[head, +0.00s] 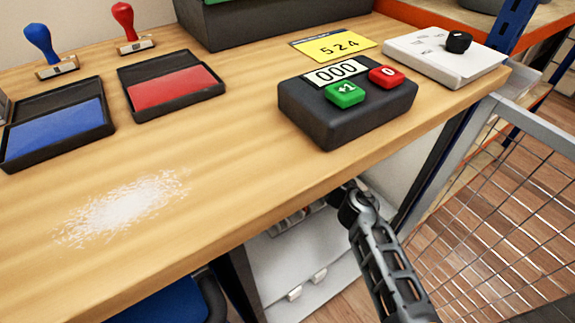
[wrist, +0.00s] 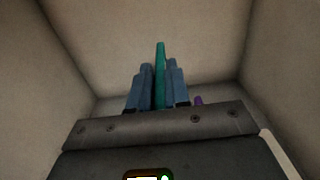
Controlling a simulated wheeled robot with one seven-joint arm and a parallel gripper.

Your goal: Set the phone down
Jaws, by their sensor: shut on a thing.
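In the wrist view my gripper (wrist: 160,68) points into a pale, walled space. Its two blue-grey fingers are shut on a thin teal thing, seen edge-on, which I take to be the phone (wrist: 160,48). The phone sticks out a little beyond the fingertips. Whether it touches any surface I cannot tell. In the head view my arm reaches below the table's front edge, and neither the gripper nor the phone can be made out there.
A small purple thing (wrist: 198,100) shows beside the right finger. The wooden table (head: 235,165) holds a black counter box (head: 325,125), a blue ink pad (head: 55,130), a red ink pad (head: 172,93), two stamps and a white device (head: 425,50). A wire mesh panel (head: 500,200) stands at right.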

